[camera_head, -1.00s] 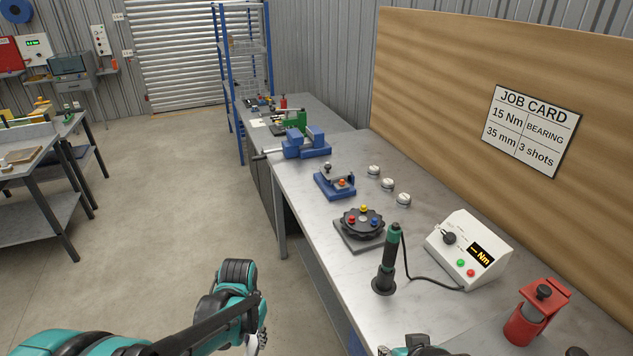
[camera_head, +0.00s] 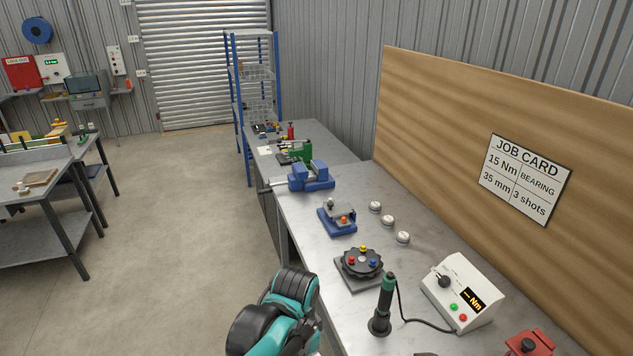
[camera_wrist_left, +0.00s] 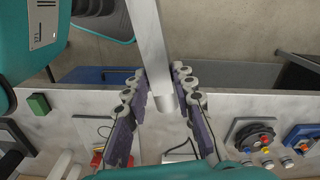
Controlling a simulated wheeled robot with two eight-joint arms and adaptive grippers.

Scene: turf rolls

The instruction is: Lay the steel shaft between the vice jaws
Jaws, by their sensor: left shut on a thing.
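The blue vice (camera_head: 311,178) stands at the far end of the near bench in the head view, its handle sticking out to the left past the bench edge. The gap between its jaws is too small to judge. In the left wrist view my left gripper (camera_wrist_left: 166,98) is shut on the grey steel shaft (camera_wrist_left: 150,45). The shaft runs from the top of the picture to a rounded end between the fingers, above the bench's front edge. In the head view only my left arm shows at the bottom; the gripper and shaft are hidden. My right gripper is not in view.
On the bench (camera_head: 310,232) stand a blue fixture (camera_head: 338,218), a black dial with coloured knobs (camera_head: 361,263), a green-topped tool (camera_head: 382,308), a white meter box (camera_head: 456,292) and three round silver pieces (camera_head: 388,221). Open floor (camera_head: 180,220) lies left.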

